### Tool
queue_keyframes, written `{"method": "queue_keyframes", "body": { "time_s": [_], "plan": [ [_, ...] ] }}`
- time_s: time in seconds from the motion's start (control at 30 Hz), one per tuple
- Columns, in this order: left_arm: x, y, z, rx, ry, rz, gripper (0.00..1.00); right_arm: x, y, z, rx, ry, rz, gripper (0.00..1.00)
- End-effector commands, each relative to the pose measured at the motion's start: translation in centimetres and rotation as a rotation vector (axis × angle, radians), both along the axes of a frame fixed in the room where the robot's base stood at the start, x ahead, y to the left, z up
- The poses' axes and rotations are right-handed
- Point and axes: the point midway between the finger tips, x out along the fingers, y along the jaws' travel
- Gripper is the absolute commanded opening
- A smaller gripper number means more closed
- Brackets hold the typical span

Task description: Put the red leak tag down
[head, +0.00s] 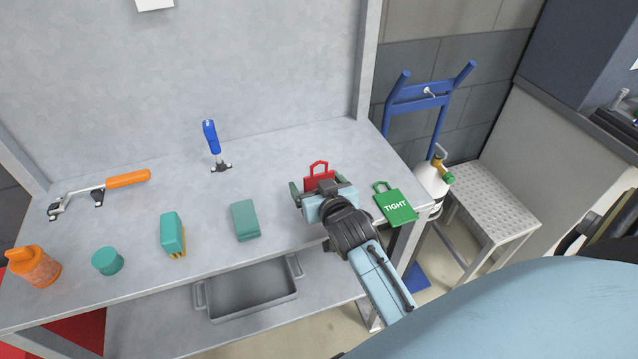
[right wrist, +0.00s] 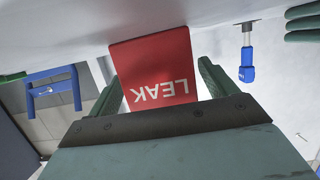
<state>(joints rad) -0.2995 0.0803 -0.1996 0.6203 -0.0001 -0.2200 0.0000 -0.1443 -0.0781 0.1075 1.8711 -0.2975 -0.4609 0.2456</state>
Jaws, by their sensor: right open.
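The red leak tag (head: 319,179) is at the right part of the grey bench top (head: 275,160), its handle loop pointing toward the back. In the right wrist view the tag (right wrist: 152,66) shows the word LEAK upside down. My right gripper (head: 322,189) is just in front of the tag and partly hides it. Its green fingers are open, one on each side of the tag, with gaps visible in the wrist view. Whether the tag lies flat on the bench or leans is hard to tell. My left gripper is out of view.
A green TIGHT tag (head: 396,207) lies to the right near the bench edge. A blue hand truck (head: 420,98) is behind right.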

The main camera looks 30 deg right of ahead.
Motion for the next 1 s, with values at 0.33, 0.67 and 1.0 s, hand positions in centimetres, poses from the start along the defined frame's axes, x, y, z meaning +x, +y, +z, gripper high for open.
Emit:
{"method": "queue_keyframes", "body": {
  "time_s": [0.33, 0.67, 1.0],
  "plan": [
    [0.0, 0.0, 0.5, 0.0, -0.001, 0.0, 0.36, -4.6, 1.1, 1.6, 0.003, 0.002, -0.001, 0.85],
    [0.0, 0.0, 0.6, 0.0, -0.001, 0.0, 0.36, -10.0, 2.4, 3.4, 0.0, 0.002, 0.0, 0.85],
    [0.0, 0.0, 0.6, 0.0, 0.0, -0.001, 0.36, -11.1, 2.7, 3.9, 0.0, -0.001, 0.0, 0.85]
  ]
}}
